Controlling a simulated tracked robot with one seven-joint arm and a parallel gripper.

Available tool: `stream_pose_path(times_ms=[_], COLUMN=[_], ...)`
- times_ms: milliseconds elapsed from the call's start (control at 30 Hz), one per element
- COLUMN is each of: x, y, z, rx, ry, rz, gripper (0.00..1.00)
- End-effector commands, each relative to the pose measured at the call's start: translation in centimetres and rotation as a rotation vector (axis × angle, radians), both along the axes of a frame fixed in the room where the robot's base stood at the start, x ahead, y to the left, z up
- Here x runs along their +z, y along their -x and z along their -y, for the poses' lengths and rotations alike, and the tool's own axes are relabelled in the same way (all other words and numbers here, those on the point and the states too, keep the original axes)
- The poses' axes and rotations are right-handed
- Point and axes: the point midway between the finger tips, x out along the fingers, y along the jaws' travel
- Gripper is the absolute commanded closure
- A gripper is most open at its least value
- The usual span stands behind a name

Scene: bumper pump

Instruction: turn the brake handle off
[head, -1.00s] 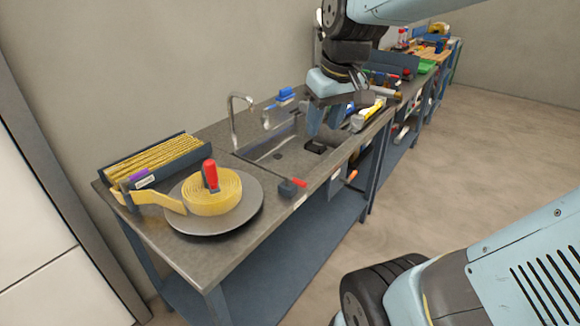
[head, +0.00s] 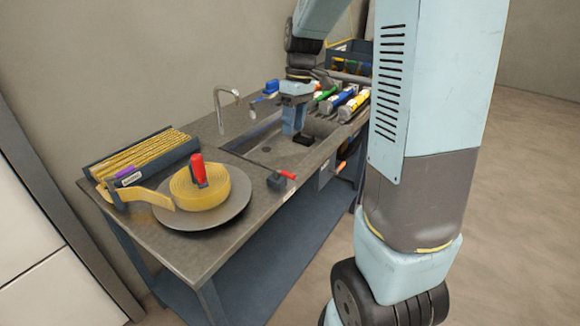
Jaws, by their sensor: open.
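A lever with a red grip (head: 287,174) sits on a small dark block (head: 277,184) at the bench's front edge, right of the turntable; it looks like the brake handle. Its thin dark bar runs back left over the worktop. My gripper (head: 293,131) points down over the sink, behind and slightly right of the red grip, apart from it. It is open with nothing seen between the fingers, though the finger gap is hard to make out from this side.
A grey turntable (head: 225,212) bears a yellow roll (head: 212,190) with an upright red handle (head: 198,168). A tray of yellow strips (head: 150,155) stands left. A tap (head: 222,95) rises behind the sink (head: 260,135). An orange-tipped handle (head: 340,167) sticks out in front.

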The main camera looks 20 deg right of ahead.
Motion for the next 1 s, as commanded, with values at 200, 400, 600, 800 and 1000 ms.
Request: stream_pose_path(times_ms=[200,400,600,800,1000], x=[-2.9,-6.4,-9.7,-12.1,-13.0], y=[0.4,0.9,1.2,1.5,1.6], z=[-0.5,-1.1,-1.6,-2.0,-2.1], rx=[0.001,0.0,-0.001,-0.002,-0.001], ry=[0.0,-0.001,0.0,-0.001,0.0], rz=[-0.004,-0.004,-0.003,-0.002,0.001], gripper=[0.57,0.57,0.57,0.57,0.57])
